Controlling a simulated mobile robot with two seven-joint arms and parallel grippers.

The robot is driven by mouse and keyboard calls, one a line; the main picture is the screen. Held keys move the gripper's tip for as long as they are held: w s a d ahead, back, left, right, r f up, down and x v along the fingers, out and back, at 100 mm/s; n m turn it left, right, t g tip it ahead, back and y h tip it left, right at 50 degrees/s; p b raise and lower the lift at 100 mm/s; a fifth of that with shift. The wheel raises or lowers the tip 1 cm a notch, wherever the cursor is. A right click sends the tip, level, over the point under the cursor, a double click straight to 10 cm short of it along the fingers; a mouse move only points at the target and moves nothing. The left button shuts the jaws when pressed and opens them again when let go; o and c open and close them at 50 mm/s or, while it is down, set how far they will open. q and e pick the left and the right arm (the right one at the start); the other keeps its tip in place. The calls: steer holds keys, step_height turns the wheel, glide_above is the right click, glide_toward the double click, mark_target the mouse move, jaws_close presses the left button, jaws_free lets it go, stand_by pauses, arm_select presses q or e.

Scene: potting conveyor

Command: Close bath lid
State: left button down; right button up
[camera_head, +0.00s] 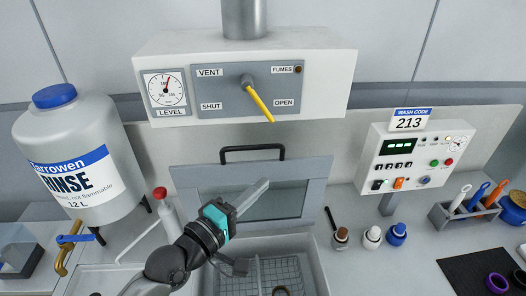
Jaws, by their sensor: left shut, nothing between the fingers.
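The bath lid (318,192) is a grey framed panel with a window and stands raised behind the bath. Its black handle (252,149) runs along the top edge. The bath (316,262) below is uncovered, with a wire basket (294,268) inside. My left gripper (264,184) comes in from the lower left, shut and empty. It shows in front of the lid's window, below the handle; I cannot tell whether it touches the lid. My arm hides part of the bath's left side. My right gripper is not in view.
A vent box (320,80) with a yellow lever (259,103) hangs above the lid. A rinse tank (105,130) and a red-capped bottle (170,213) stand left. A control panel (415,155) and several small bottles (372,238) stand right.

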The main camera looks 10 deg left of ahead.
mark_target(273, 160)
arm_select(q)
steer(key=shift+n+t+y, duration=0.4)
steer(key=shift+t+y, duration=0.1)
steer(key=shift+t, duration=0.3)
steer(key=shift+w+d+r+p, duration=0.2)
steer(key=shift+w+d+r, duration=0.15)
steer(key=shift+w, duration=1.15)
steer(key=shift+w+d+r+p, duration=0.2)
steer(key=shift+w+r, duration=0.15)
steer(key=shift+w, duration=1.2)
steer(key=shift+w+d+r+p, duration=0.2)
steer(key=shift+w+d+r, duration=0.15)
steer(key=shift+w, duration=1.15)
